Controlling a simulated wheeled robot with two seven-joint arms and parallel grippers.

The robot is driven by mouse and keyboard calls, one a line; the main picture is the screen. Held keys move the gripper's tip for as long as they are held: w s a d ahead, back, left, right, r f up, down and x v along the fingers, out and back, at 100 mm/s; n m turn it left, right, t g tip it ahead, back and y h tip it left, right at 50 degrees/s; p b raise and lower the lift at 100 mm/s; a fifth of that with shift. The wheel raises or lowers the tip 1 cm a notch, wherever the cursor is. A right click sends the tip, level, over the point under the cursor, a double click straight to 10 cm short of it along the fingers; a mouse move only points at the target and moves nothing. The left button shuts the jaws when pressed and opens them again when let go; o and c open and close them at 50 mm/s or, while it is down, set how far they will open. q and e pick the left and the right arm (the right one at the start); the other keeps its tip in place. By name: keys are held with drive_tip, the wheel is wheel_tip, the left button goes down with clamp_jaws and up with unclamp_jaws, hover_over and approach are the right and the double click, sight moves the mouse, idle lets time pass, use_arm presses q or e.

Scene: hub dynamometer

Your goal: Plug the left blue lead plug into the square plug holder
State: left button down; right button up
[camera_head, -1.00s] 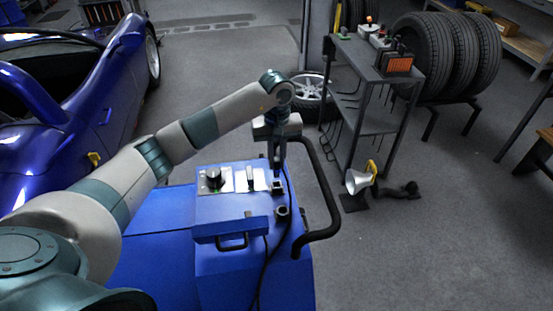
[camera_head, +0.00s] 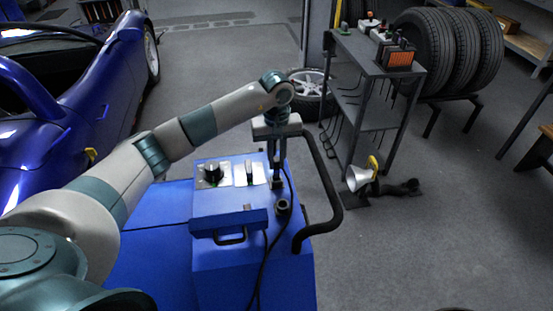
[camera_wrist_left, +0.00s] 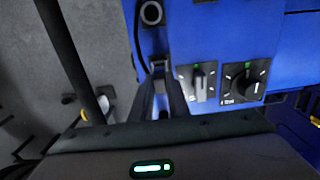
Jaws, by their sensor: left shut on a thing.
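My left gripper (camera_head: 277,182) points straight down over the top of the blue cabinet and is shut. Its fingertips also show in the left wrist view (camera_wrist_left: 160,76), closed on a small part that they mostly hide, the left blue lead plug. The square plug holder (camera_wrist_left: 160,63) is directly at the fingertips. In the head view the fingers and the holder overlap, so I cannot tell how deep the plug sits in it. A dark cable (camera_head: 265,255) hangs down the cabinet front. My right gripper is not in view.
A round holder (camera_head: 283,207) sits just in front of the square one. Two knob panels, one with a round knob (camera_head: 212,173), lie left of the gripper. A black tube handle (camera_head: 333,195) curves along the cabinet's right side. A grey cart (camera_head: 375,110) stands beyond.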

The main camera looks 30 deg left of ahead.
use_arm(q)
drive_tip(key=shift+f+b, duration=0.6)
idle(0.3)
